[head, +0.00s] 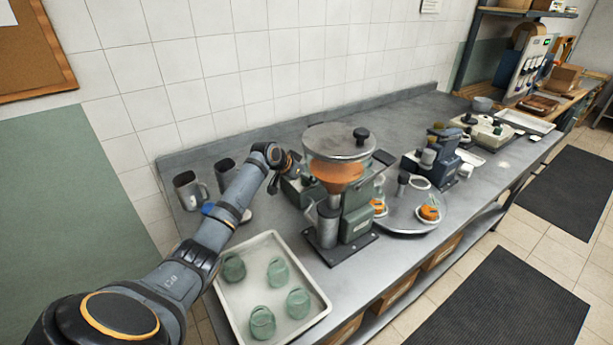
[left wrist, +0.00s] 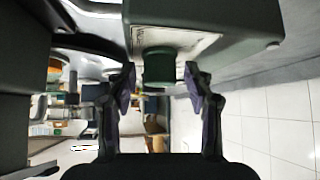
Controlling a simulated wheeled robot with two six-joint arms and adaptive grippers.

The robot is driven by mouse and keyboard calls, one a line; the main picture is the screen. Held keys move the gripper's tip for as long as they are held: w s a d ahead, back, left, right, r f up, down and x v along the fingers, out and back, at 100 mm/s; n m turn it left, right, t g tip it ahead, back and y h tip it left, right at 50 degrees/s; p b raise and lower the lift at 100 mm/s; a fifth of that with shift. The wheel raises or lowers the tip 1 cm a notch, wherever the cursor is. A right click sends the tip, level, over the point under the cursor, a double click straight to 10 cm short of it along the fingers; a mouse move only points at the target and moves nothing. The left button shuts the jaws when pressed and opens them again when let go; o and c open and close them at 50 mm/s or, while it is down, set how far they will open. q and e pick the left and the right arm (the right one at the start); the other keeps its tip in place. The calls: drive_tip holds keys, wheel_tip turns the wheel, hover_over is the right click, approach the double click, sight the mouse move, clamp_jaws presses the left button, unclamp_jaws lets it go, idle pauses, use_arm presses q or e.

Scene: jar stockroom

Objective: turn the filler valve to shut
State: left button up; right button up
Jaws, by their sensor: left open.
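The filler (head: 340,180) stands on the steel counter. It has a round lidded hopper with orange contents, a grey-green body and a dark base plate. I cannot make out which part is its valve. My left gripper (head: 284,172) is just left of the hopper, near a grey-green box (head: 299,193) partly hidden behind the filler. In the left wrist view, my left gripper (left wrist: 160,92) is open. A short green cylinder (left wrist: 158,66) on a labelled grey-green housing (left wrist: 240,28) lies between its fingers, with gaps on both sides. My right gripper is not in view.
A pale tray (head: 244,302) with several green glass jars sits in front of my left arm. Two grey mugs (head: 187,190) stand near the wall. A round turntable (head: 405,222) and other machines (head: 436,158) are to the filler's right.

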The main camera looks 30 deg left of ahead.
use_arm(q)
drive_tip(key=shift+c, duration=0.4)
clamp_jaws()
drive_tip(key=shift+r+n+y+p, duration=0.25)
drive_tip(key=shift+n+y+p, duration=0.05)
drive_tip(key=shift+p, duration=0.4)
drive_tip(key=n+y+p, duration=0.2)
drive_tip(key=n+p, duration=0.1)
drive_tip(key=p, duration=0.2)
drive_tip(key=shift+f+n+y+p, duration=0.15)
drive_tip(key=shift+n+y+p, duration=0.85)
drive_tip(key=shift+n+p, duration=0.15)
drive_tip(key=shift+o, duration=0.4)
unclamp_jaws()
